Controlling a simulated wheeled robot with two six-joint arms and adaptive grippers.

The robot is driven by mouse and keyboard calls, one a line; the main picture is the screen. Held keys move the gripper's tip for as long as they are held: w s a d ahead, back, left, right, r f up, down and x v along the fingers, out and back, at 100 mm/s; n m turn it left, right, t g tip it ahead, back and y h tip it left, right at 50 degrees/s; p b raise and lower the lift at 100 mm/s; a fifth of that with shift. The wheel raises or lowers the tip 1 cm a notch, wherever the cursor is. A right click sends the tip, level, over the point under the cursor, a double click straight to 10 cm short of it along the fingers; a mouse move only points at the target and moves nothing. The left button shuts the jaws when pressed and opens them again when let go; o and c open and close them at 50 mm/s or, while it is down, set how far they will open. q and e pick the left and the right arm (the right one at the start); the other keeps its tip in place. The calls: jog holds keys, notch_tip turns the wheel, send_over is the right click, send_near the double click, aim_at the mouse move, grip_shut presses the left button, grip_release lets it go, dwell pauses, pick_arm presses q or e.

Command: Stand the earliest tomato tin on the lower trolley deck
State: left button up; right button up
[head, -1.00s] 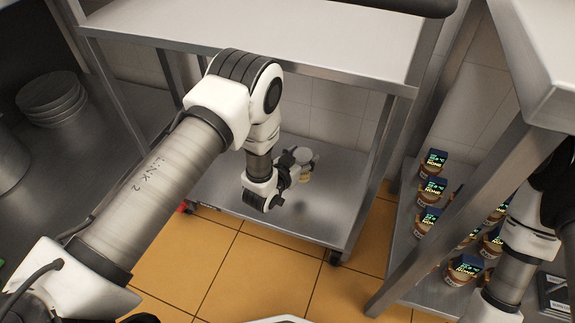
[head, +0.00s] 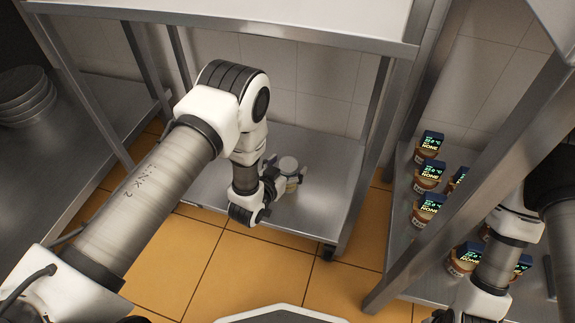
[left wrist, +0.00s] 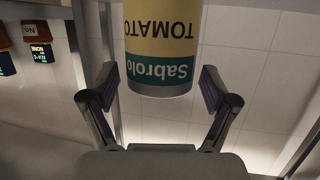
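A tomato tin (head: 289,164) with a grey lid stands upright over the lower trolley deck (head: 320,206); its base is partly hidden, so contact is hard to confirm. In the left wrist view the tin (left wrist: 162,50) appears upside down, with a yellow and teal label reading "Sabrolo TOMATO". My left gripper (head: 284,180) is beside the tin's near left side. In the left wrist view its two fingers (left wrist: 160,88) are spread either side of the tin, with small gaps. My right arm shows at the right edge; its fingers are out of view.
The trolley's upper deck (head: 300,14) overhangs the lower one, with a metal post (head: 362,160) to the right. Several brown containers with dark display tags (head: 428,175) stand on a shelf at right. Orange floor (head: 250,265) lies in front.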

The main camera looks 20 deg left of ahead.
pick_arm(q)
jog(key=shift+r, duration=0.15)
jog(key=shift+s+a+r+p, duration=0.1)
jog(key=shift+s+r+p, duration=0.1)
jog(key=shift+s+p, duration=0.15)
jog(key=p+v, duration=0.5)
jog(key=v, duration=0.6)
jog(key=shift+s+a+f, duration=0.1)
jog(key=shift+s+f, duration=0.05)
jog(key=shift+s, duration=0.05)
dwell(0.5)
